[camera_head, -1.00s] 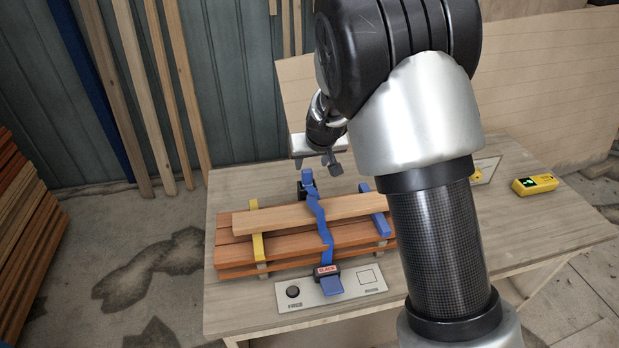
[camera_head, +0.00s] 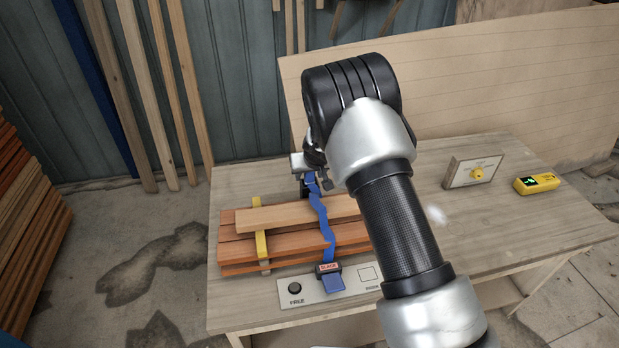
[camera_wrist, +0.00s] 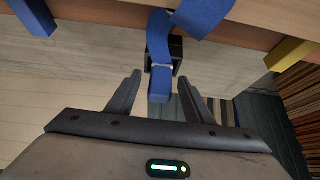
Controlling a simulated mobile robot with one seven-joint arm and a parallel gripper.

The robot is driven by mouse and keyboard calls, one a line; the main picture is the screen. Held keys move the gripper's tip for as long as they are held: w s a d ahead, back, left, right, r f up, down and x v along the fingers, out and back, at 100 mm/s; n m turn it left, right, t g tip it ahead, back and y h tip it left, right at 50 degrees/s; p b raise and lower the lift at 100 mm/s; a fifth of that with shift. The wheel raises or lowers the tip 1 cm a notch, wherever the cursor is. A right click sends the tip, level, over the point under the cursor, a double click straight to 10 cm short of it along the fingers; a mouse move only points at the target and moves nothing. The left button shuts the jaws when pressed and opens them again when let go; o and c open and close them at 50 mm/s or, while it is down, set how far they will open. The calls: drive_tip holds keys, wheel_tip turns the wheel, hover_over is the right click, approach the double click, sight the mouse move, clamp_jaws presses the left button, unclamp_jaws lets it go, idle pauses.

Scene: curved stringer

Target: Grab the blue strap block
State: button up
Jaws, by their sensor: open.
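The blue strap block (camera_head: 311,182) sits at the far end of the blue strap (camera_head: 322,220), behind the plank stack. In the wrist view the block (camera_wrist: 159,86) hangs below a dark fitting (camera_wrist: 176,52) at the plank edge. My gripper (camera_head: 318,176) is over the far side of the stack, beside the block. In the wrist view my gripper (camera_wrist: 160,79) is open, with one finger on each side of the block. Gaps show on both sides, and the block's lower end reaches between the fingertips. My arm partly hides this area in the head view.
Planks (camera_head: 285,240) lie on the workbench (camera_head: 480,230), with a yellow strap (camera_head: 261,243) around them. A labelled blue buckle (camera_head: 332,281) sits on a front plate (camera_head: 300,291).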

clamp_jaws()
